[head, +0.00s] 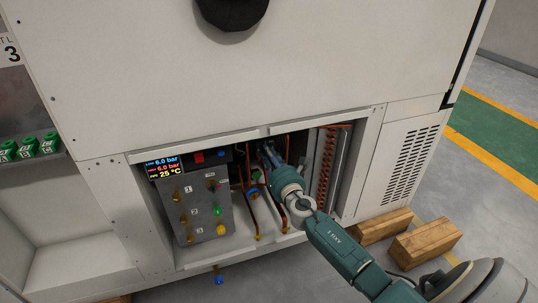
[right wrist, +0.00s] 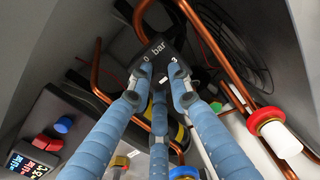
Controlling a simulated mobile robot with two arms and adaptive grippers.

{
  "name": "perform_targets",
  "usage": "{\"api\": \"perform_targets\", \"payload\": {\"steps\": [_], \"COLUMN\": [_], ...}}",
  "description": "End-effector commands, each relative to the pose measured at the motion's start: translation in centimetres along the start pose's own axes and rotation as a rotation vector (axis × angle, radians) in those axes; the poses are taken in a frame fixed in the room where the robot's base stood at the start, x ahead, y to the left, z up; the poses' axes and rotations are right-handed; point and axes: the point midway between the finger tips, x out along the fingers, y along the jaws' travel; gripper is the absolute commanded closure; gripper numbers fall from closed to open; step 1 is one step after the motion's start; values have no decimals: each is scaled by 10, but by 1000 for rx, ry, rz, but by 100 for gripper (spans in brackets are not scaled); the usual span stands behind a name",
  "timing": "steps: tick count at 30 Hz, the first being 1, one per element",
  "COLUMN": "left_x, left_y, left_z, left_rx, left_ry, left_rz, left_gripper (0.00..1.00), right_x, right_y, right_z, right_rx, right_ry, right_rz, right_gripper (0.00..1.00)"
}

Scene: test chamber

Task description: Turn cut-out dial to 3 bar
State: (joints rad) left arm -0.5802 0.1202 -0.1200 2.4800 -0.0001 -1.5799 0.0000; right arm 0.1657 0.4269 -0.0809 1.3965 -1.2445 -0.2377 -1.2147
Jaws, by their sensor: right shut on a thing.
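The cut-out dial sits on a black housing (right wrist: 155,50) marked "0", "bar" and "3" in the right wrist view. The 0 is left of the word and the 3 is right of it. My right gripper (right wrist: 160,78) has its three blue fingers closed together on the dial just below these marks. The fingers cover most of the dial, and I cannot tell where its pointer stands. In the head view my right gripper (head: 268,150) reaches into the open cabinet bay and hides the dial. My left gripper is not in view.
Copper pipes (right wrist: 105,80) run close around the fingers. A red and white cap (right wrist: 275,132) stands at right. A grey valve panel (head: 200,212) and a display (head: 163,168) reading 6.0 bar twice and 25 °C are left of my arm. Wooden blocks (head: 425,243) lie on the floor.

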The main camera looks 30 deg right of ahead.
Motion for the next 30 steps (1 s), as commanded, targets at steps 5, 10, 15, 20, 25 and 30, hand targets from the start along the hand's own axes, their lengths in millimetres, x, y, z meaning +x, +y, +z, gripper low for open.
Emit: {"api": "perform_targets", "payload": {"steps": [5, 10, 15, 20, 25, 30], "left_x": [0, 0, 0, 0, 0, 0], "left_y": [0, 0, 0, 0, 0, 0], "left_z": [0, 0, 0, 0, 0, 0], "left_rx": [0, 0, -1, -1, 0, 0], "left_ry": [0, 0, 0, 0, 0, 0], "left_rz": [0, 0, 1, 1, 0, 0], "left_gripper": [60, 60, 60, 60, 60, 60], "right_x": [0, 0, -1, -15, -50, -86], "right_y": [-1, 0, 0, -1, 0, -1], "right_z": [1, 1, 0, 0, -2, -1], "right_rx": [-1, 0, 0, -3, -1, -1], "right_ry": [-1, -1, -1, 0, 3, 2], "right_rz": [-1, -1, 0, 0, 1, 0], "right_gripper": [72, 62, 62, 62, 62, 62]}}
